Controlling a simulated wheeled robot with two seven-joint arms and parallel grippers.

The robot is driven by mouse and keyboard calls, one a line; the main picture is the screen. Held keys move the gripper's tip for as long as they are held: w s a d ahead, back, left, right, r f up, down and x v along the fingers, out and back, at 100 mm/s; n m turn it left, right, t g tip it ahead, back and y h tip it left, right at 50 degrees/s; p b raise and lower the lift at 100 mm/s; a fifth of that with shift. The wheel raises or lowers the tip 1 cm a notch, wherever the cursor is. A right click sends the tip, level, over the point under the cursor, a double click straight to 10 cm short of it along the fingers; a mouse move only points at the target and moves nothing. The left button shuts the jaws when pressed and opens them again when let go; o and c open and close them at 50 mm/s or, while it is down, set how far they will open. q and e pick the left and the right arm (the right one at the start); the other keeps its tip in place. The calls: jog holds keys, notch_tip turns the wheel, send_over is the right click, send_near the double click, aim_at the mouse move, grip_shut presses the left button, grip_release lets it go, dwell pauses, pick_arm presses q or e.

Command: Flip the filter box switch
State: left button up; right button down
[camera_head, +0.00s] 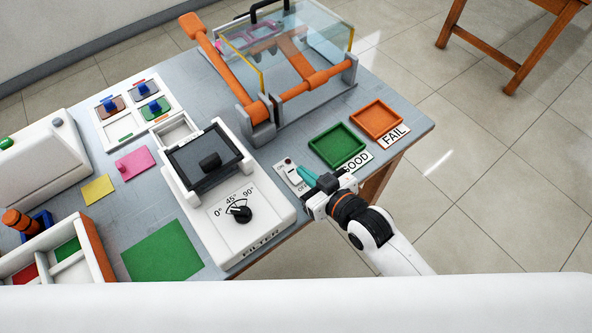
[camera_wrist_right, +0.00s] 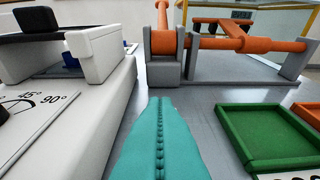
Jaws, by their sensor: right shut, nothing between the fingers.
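The white filter box (camera_head: 245,205) stands near the table's front edge, with a dark screen and a black dial (camera_head: 240,214) marked 0°, 45° and 90°. A small white switch (camera_head: 293,174) on a light plate, partly labelled "OFF", is just right of the box. My right gripper (camera_head: 304,171) has its teal fingers shut and empty, close beside the switch; I cannot tell whether they touch. In the right wrist view the shut fingers (camera_wrist_right: 163,105) point forward beside the filter box (camera_wrist_right: 75,105); the switch does not show there. My left gripper is not in view.
A green tray (camera_head: 312,144) and an orange tray (camera_head: 353,121) lie behind my right gripper, labelled GOOD and FAIL. An orange-barred rig with clear panels (camera_head: 262,110) stands at the back. Coloured cards and a sectioned bin (camera_head: 100,250) are at left.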

aim_at(295, 177)
jog(key=w+a+f, duration=0.2)
jog(key=f, duration=0.1)
jog(key=shift+w, duration=0.3)
jog(key=shift+w+a+f, duration=0.15)
jog(key=shift+w+f, duration=0.1)
jog(key=shift+f, duration=0.45)
jog(key=shift+w+a+r+p, duration=0.1)
jog(key=shift+w+r+p, duration=0.1)
jog(key=shift+p, duration=0.8)
jog(key=shift+f+g+h, duration=0.3)
jog(key=shift+g, duration=0.1)
jog(key=shift+f, duration=0.1)
jog(key=shift+s, duration=0.1)
